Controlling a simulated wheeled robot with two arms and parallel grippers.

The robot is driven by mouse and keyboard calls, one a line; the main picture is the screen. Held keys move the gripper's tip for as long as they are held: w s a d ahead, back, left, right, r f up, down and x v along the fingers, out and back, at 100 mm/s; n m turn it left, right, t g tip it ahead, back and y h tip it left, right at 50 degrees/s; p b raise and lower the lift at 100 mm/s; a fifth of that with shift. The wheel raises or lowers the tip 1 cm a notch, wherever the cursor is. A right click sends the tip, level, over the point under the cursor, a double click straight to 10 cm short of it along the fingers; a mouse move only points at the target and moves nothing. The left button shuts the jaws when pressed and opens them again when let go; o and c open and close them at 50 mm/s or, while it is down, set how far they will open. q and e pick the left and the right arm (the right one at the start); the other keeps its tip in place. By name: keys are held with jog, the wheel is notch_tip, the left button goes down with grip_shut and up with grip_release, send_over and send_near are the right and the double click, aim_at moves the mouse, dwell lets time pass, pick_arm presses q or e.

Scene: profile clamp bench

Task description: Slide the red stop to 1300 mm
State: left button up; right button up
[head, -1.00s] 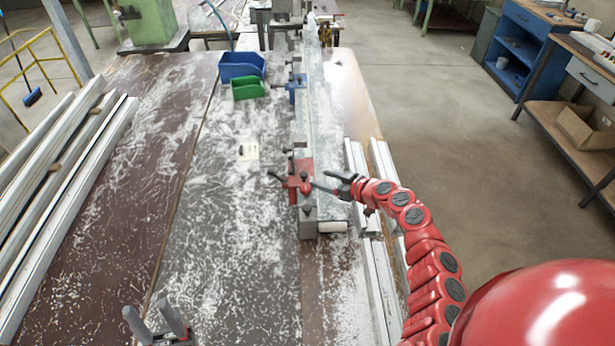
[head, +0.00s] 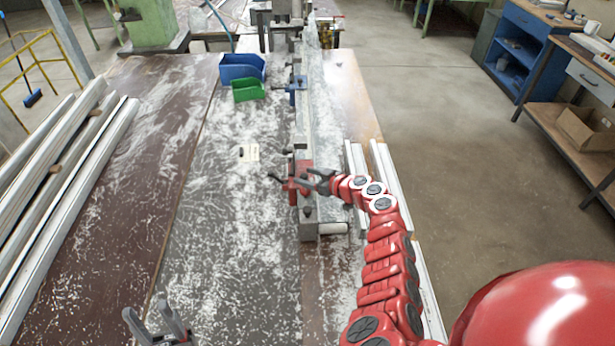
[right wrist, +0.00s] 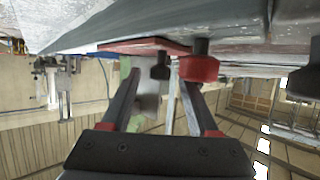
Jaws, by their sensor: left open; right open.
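The red stop (head: 304,168) sits near the front end of the long grey rail (head: 311,125), with a dark lever pointing left and a red knob. My right gripper (head: 317,181) is open, close at the stop's right side, and partly covers it. In the right wrist view, the stop's red plate (right wrist: 140,47) and red knob (right wrist: 199,69) lie just beyond the open fingers (right wrist: 158,82). The knob is by the right fingertip; I cannot tell whether they touch. My left gripper (head: 158,322) is open and empty over the bench at the bottom left.
A blue stop (head: 296,87) sits further back on the rail. Blue (head: 241,67) and green (head: 248,88) bins stand left of it. White profiles lie at the left (head: 70,195) and right of the rail. The bench left of the rail is mostly clear.

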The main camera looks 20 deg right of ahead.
grip_shut()
dwell(1.3)
